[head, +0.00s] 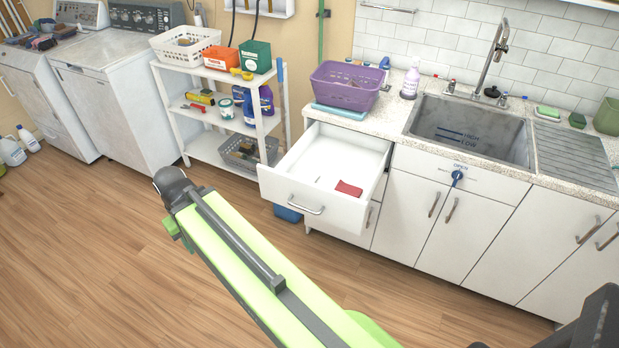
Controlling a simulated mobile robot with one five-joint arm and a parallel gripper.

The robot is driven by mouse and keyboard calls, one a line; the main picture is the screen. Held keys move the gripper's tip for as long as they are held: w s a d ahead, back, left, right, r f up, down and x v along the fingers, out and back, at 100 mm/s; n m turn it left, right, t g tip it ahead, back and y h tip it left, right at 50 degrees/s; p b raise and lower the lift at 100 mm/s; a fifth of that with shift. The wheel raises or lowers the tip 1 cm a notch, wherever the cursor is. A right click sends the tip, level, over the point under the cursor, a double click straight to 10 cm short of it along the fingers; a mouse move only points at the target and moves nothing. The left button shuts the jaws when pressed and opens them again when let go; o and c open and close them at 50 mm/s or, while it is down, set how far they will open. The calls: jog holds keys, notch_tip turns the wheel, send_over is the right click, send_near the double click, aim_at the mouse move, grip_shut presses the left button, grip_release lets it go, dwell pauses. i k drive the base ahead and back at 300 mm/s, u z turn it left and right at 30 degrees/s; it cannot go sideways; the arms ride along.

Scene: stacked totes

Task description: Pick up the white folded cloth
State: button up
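I cannot make out a white folded cloth for certain in the head view. An open white drawer (318,205) stands out under the counter left of the sink. A small red folded item (348,188) lies in it; the rest of its inside is pale, with a thin dark mark. My green and grey arm crosses the lower middle of the view, in front of the drawer. A dark part of mine shows at the bottom right corner, cut off by the edge. I cannot tell whether it is my gripper, or whether the gripper is open or shut.
A purple basket (347,84) stands on a light blue folded item (339,112) on the counter (391,119), left of the sink (470,128). A white shelf unit (206,148) with bins and bottles stands left of the drawer, beside washing machines (122,105).

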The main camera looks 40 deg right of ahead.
aim_at(311, 176)
jog(key=z, duration=0.05)
jog(key=i, duration=0.9)
jog(key=u, duration=0.05)
